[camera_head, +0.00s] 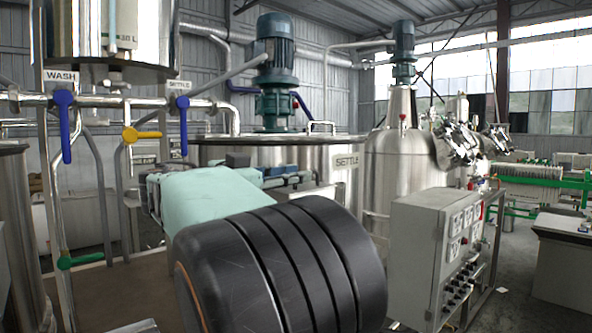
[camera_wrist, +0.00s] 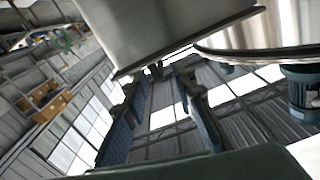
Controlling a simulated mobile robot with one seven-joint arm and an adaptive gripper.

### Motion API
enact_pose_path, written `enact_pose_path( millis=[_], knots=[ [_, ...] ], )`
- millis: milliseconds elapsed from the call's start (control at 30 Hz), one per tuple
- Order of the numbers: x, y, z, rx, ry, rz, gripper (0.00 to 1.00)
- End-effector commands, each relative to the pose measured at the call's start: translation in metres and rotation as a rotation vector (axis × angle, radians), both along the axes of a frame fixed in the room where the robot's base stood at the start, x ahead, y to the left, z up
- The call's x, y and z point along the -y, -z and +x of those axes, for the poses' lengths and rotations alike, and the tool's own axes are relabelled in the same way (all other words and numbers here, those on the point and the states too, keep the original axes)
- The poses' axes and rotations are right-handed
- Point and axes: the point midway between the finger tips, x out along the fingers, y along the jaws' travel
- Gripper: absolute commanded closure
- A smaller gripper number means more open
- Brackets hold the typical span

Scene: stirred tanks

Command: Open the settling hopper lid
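The settling hopper (camera_head: 312,155) is a wide steel tank with a "SETTLE" label (camera_head: 346,162). Its top looks closed, with a thin bar handle (camera_head: 322,124) at the rim and a green motor (camera_head: 276,62) above. My gripper (camera_head: 300,178) is in front of the tank's wall, below the rim, partly hidden by my arm. In the wrist view my gripper (camera_wrist: 160,82) has its two fingers apart with nothing held between them. A steel panel (camera_wrist: 170,28) and a curved steel rim (camera_wrist: 240,52) lie beyond the fingers; contact cannot be told.
Pipes with a blue valve handle (camera_head: 182,122), a second blue one (camera_head: 64,125) and a yellow one (camera_head: 141,135) stand at left. A grey control box (camera_head: 415,255) stands at right, before a steel vessel (camera_head: 392,160). Open floor (camera_head: 515,290) shows at far right.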

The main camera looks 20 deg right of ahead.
Motion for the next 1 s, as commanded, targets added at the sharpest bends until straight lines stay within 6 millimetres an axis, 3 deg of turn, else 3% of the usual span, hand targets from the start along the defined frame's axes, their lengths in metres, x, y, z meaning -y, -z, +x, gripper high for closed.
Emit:
enact_pose_path(
  millis=[200, 567, 800, 1000],
  knots=[
    [0.027, 0.000, 0.010, -0.002, 0.001, 0.000, 0.76],
    [0.033, 0.001, 0.012, -0.002, -0.001, -0.001, 0.76],
    [0.033, 0.001, 0.012, -0.001, -0.001, 0.000, 0.99],
    [0.033, 0.000, 0.012, -0.001, -0.001, -0.001, 1.00]
  ],
)
